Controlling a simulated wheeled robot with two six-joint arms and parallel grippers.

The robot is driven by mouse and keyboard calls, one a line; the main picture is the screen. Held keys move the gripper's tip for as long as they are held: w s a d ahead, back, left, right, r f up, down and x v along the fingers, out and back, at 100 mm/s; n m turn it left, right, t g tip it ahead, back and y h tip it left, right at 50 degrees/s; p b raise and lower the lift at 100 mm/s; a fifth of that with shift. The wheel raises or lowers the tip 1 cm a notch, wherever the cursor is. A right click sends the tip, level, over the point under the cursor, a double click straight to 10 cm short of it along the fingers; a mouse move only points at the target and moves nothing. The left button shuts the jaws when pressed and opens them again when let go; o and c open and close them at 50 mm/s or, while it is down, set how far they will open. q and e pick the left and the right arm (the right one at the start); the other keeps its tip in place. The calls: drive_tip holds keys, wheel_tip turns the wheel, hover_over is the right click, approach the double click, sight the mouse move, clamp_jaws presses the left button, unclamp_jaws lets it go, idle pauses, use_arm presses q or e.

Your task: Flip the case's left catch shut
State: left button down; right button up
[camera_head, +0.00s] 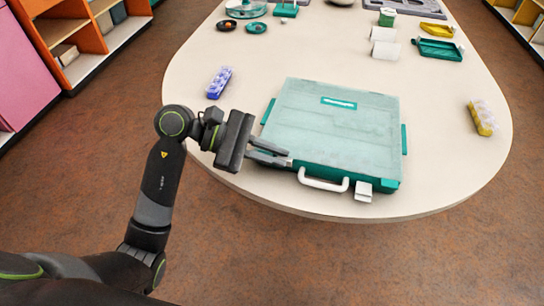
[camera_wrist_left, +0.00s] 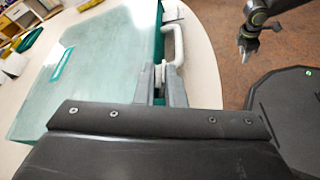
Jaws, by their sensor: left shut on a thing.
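The teal case (camera_head: 335,125) lies closed on the table, with its white handle (camera_head: 322,184) on the front edge. The white right catch (camera_head: 364,191) sticks out at the front right. My left gripper (camera_head: 288,158) is at the case's front left. In the left wrist view its fingers (camera_wrist_left: 160,88) are shut on a small pale piece, the left catch (camera_wrist_left: 159,74), beside the handle (camera_wrist_left: 174,42). The fingers mostly hide this catch, so its angle cannot be told. My right gripper (camera_wrist_left: 248,46) shows small in the left wrist view, away from the case.
A purple bead box (camera_head: 219,82) lies left of the case and a yellow one (camera_head: 482,117) to the right. The table's front edge runs close before the case.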

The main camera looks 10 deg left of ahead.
use_arm(q)
drive_tip(key=c, duration=1.5)
unclamp_jaws()
drive_tip(key=v, duration=1.7)
drive_tip(key=shift+a+r, duration=0.2)
